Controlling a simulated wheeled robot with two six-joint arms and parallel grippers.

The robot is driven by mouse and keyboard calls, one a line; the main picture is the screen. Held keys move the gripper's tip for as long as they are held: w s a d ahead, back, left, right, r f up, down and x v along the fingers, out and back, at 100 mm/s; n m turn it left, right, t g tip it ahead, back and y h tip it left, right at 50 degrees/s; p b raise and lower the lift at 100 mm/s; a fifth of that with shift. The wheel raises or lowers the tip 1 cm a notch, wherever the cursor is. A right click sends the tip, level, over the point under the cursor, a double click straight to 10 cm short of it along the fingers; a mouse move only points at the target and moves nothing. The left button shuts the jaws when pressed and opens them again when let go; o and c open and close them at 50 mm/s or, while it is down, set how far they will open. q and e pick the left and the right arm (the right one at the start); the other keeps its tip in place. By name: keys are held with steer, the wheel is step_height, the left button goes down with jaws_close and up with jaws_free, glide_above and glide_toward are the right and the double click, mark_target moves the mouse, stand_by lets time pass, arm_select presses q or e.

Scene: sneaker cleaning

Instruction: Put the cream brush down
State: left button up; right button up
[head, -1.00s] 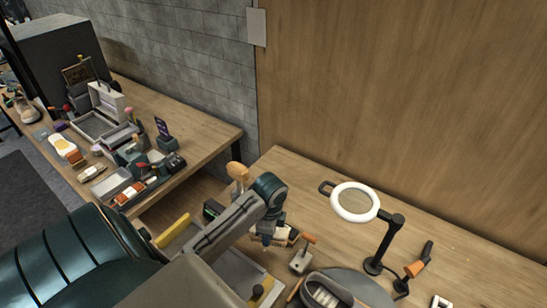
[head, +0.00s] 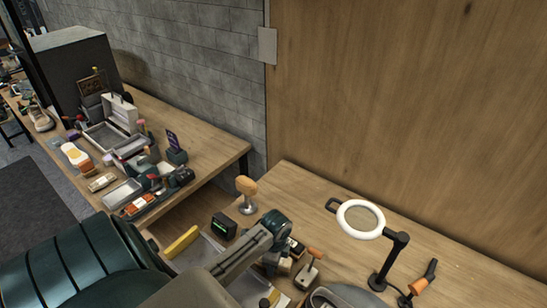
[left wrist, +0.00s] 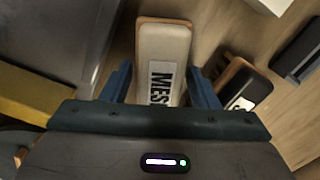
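A narrow gap shows by the left finger; the right finger is close to the brush's other edge. The gripper looks open. Whether the brush rests fully on the table is hard to tell. In the head view my left arm covers much of this spot. My right gripper is not in view.
A second, dark-topped brush (left wrist: 244,84) lies close to the right finger. A yellow bar (left wrist: 30,97) and grey tray are to the left.

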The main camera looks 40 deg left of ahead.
arm_select(q)
steer(key=shift+o, duration=0.7)
steer(key=shift+r, duration=0.1)
steer(key=shift+r, duration=0.2)
step_height(320, 180, up, 8)
steer(key=b, duration=0.3)
steer(key=shift+w+d, duration=0.1)
steer(key=shift+d, duration=0.05)
step_height(320, 180, up, 4)
steer(key=shift+d+f+p, duration=0.1)
steer(key=shift+p, duration=0.75)
